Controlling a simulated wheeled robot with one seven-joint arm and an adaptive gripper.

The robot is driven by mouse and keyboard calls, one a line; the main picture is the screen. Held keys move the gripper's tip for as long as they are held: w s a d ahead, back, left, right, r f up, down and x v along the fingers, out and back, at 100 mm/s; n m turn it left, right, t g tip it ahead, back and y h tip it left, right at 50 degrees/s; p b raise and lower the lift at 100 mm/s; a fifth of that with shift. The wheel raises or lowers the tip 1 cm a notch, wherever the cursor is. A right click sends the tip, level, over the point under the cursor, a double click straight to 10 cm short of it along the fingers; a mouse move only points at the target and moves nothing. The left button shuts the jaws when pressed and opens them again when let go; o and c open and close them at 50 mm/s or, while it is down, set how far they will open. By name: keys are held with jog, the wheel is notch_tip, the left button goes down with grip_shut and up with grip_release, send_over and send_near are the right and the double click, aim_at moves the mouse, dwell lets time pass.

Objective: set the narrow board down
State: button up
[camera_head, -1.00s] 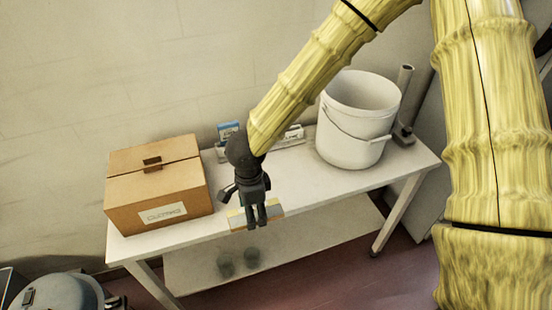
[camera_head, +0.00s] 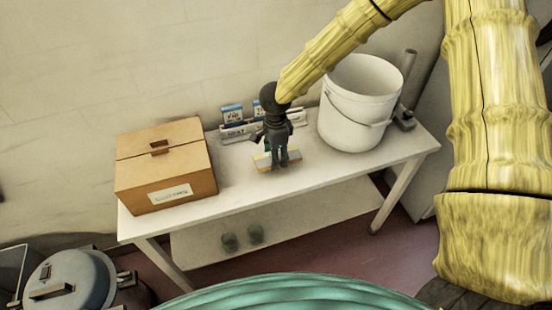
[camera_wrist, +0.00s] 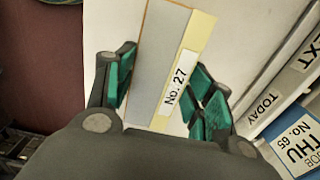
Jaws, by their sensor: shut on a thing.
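The narrow board (camera_head: 293,157) is a flat strip, grey on one side and pale yellow on the other. In the wrist view the board (camera_wrist: 165,50) carries a white label reading "No. 27". My gripper (camera_head: 278,163) points down with its fingers around the board; in the wrist view my gripper (camera_wrist: 163,92) has green-padded fingers on both sides of it. The board is over the white table (camera_head: 215,205), between the box and the bucket. I cannot tell whether it touches the tabletop. My gripper hides its middle in the head view.
A cardboard box (camera_head: 165,165) stands at the table's left and a white bucket (camera_head: 358,105) at its right. A holder (camera_head: 238,131) with "NEXT" and "TODAY" labels and blue cards stands behind the board. Tabletop in front of the bucket is clear.

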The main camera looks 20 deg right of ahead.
jog(key=shift+f+p, duration=0.55)
jog(key=shift+f, duration=1.2)
jog(key=shift+f, duration=0.15)
jog(key=o, duration=1)
jog(key=shift+o, duration=0.2)
notch_tip(320, 180, up, 12)
jog(key=shift+r+b, duration=0.15)
jog(key=shift+b, duration=0.65)
